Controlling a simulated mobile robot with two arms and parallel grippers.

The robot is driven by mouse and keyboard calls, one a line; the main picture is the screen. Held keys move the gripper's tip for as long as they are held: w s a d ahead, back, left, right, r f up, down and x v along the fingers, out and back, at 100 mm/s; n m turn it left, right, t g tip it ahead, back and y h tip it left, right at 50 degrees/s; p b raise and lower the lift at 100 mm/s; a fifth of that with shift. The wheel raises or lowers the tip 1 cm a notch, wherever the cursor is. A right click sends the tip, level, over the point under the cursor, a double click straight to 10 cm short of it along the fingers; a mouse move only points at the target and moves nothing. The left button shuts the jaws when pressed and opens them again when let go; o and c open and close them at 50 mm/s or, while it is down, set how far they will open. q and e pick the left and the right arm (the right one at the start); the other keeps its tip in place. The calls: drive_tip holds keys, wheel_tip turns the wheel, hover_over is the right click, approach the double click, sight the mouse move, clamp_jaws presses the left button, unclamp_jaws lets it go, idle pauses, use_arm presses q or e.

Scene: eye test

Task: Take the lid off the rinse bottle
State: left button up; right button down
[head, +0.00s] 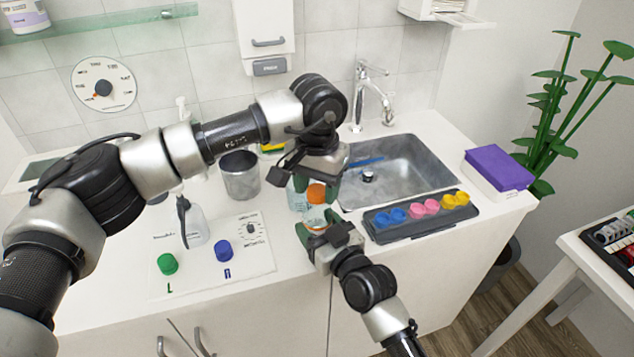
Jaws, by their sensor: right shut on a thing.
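A pale, see-through bottle (297,199) with an orange lid (317,193) stands at the counter's front edge, left of the sink. I take it to be the rinse bottle. An orange patch shows low on it. My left gripper (318,190) reaches down from above, with its fingers apart on either side of the lid. Whether they touch the lid is hard to tell. My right gripper (319,227) comes from the front, below the left one, and is shut on the bottle's lower part. The grippers hide much of the bottle.
A white mat (205,277) at left holds a green cap (167,263), a blue cap (223,250) and a white spouted bottle (195,228). A metal beaker (240,178) stands behind. A dark tray (408,228) of coloured cups and the sink (425,170) are at right.

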use_arm(q)
drive_tip(key=c, duration=0.7)
drive_tip(key=n, duration=0.6)
drive_tip(key=shift+n, duration=0.3)
drive_tip(key=n, duration=0.3)
drive_tip(key=shift+n, duration=0.3)
drive_tip(key=n, duration=0.7)
drive_tip(key=shift+n, duration=0.4)
drive_tip(key=n, duration=0.3)
drive_tip(key=shift+r+n, duration=0.1)
drive_tip(key=shift+n, duration=0.3)
drive_tip(key=n, duration=0.3)
drive_tip(key=shift+n, duration=0.4)
drive_tip(key=n, duration=0.9)
drive_tip(key=shift+n, duration=0.4)
drive_tip(key=n, duration=0.5)
drive_tip(key=shift+n, duration=0.3)
drive_tip(key=n, duration=0.5)
drive_tip(key=shift+n, duration=0.4)
drive_tip(key=n, duration=0.7)
